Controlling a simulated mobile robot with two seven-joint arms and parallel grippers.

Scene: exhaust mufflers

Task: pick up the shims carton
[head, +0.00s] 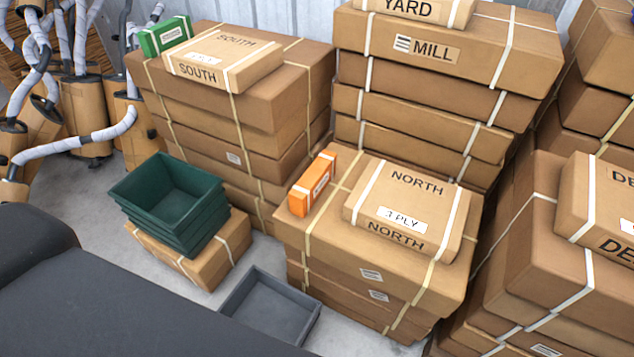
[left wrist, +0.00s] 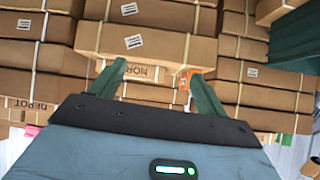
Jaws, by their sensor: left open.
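No label reading "shims" is legible, so I cannot tell which carton is the shims carton. A small orange carton (head: 313,181) stands on the left part of the stack topped by the NORTH box. A small green carton (head: 165,36) lies on the far-left stack, beside the SOUTH box. In the left wrist view, my left gripper (left wrist: 158,84) is open, its fingers apart with nothing held between them. A sliver of the orange carton (left wrist: 184,79) shows by its right finger, mostly hidden. Neither gripper is seen in the head view.
The NORTH box (head: 408,206) lies right of the orange carton. Green nested bins (head: 168,205) sit on a low box, and a grey tray (head: 269,307) lies on the floor. Tall strapped stacks, including the MILL box (head: 450,50), crowd the back and right.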

